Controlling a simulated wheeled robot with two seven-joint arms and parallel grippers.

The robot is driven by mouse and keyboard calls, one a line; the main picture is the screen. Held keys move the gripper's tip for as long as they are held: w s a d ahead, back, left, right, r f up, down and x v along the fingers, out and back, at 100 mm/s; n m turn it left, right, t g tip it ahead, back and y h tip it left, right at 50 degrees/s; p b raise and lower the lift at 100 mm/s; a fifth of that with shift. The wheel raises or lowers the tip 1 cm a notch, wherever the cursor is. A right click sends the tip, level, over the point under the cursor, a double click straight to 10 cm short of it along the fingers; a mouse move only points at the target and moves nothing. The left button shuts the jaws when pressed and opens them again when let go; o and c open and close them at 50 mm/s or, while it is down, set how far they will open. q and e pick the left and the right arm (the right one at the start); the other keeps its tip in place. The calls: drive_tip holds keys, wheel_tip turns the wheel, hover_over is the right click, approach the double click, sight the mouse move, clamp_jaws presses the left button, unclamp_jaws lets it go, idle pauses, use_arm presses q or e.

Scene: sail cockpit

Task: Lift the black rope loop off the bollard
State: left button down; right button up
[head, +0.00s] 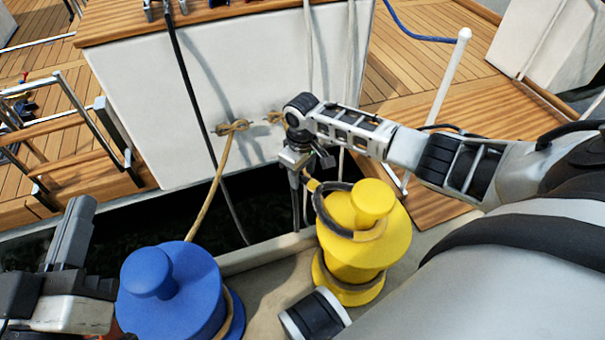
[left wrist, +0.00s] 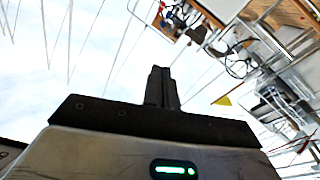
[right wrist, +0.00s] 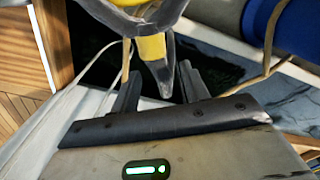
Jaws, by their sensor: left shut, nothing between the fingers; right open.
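The black rope loop (head: 336,187) lies around the neck of the yellow bollard (head: 343,255), below its knob. Its left side sticks out past the bollard toward my right gripper (head: 299,205). My right gripper is open and points down just left of the bollard. In the right wrist view, a dark, pointed part of the loop (right wrist: 163,76) shows between the open fingers (right wrist: 158,88); I cannot tell whether they touch it. My left gripper (head: 80,212) is shut and empty at the lower left, pointing up, away from the bollard. The left wrist view shows its closed fingers (left wrist: 161,85).
A blue bollard (head: 172,295) stands left of the yellow one, with a tan rope (head: 219,185) running up to the white hull (head: 150,100). A dark gap of water (head: 165,225) lies behind the quay edge. A white post (head: 440,95) stands behind my right arm.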

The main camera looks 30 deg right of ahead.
drive_tip(key=shift+f, duration=0.6)
use_arm(q)
drive_tip(key=shift+w+a+r+m+t+h, duration=0.1)
drive_tip(key=shift+w+r+m+t+h, duration=0.15)
drive_tip(key=shift+r+m, duration=0.35)
drive_tip(key=shift+r, duration=0.1)
use_arm(e)
clamp_jaws()
use_arm(q)
drive_tip(key=shift+r, duration=0.1)
use_arm(e)
drive_tip(key=shift+r, duration=0.15)
drive_tip(key=shift+r+p, duration=0.5)
drive_tip(key=shift+p, duration=0.3)
use_arm(q)
drive_tip(key=shift+r, duration=0.8)
